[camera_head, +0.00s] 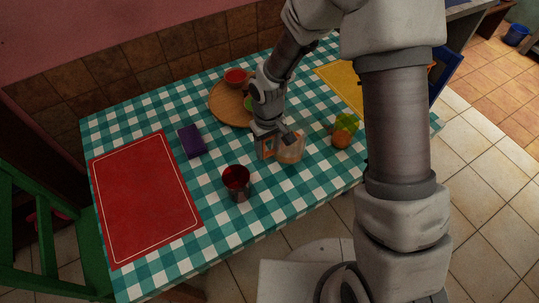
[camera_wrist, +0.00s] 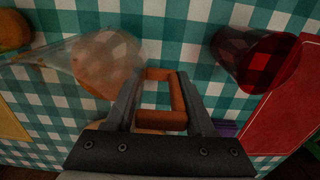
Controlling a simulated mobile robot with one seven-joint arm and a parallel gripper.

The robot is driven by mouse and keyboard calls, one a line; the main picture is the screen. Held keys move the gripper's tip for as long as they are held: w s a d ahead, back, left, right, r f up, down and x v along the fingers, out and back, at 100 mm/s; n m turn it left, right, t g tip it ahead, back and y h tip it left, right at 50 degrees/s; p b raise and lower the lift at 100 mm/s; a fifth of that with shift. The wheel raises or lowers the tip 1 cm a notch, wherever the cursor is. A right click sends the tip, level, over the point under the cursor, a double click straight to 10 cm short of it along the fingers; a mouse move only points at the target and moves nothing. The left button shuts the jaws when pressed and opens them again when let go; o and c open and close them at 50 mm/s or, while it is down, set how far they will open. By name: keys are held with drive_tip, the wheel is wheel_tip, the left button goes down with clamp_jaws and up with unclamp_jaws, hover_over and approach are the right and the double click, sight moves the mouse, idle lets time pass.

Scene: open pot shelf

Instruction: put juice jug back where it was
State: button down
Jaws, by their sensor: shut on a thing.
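The juice jug (camera_head: 291,151) is clear with orange juice inside and stands over the checked tablecloth near the middle of the table. My gripper (camera_head: 276,140) reaches down to its handle side. In the wrist view the jug's see-through body (camera_wrist: 98,62) lies at upper left, and its orange handle (camera_wrist: 163,120) sits between the fingers of my gripper (camera_wrist: 160,88), which are shut on it. I cannot tell whether the jug's base touches the cloth.
A dark red cup (camera_head: 237,182) stands in front left of the jug. An orange fruit (camera_head: 341,141) lies to the right. A round wooden board (camera_head: 219,108) with a red bowl (camera_head: 235,76) is behind. A purple block (camera_head: 192,141) and red mat (camera_head: 145,195) lie left, a yellow mat (camera_head: 342,83) right.

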sight(269, 153)
drive_tip(key=shift+f, duration=1.75)
drive_tip(key=shift+f, duration=0.1)
drive_tip(key=shift+f+b, duration=0.15)
drive_tip(key=shift+b, duration=0.25)
drive_tip(key=shift+c, duration=1.3)
unclamp_jaws()
wheel_tip(269, 153, up, 13)
drive_tip(key=shift+f+p, duration=0.15)
drive_tip(key=shift+p, duration=0.85)
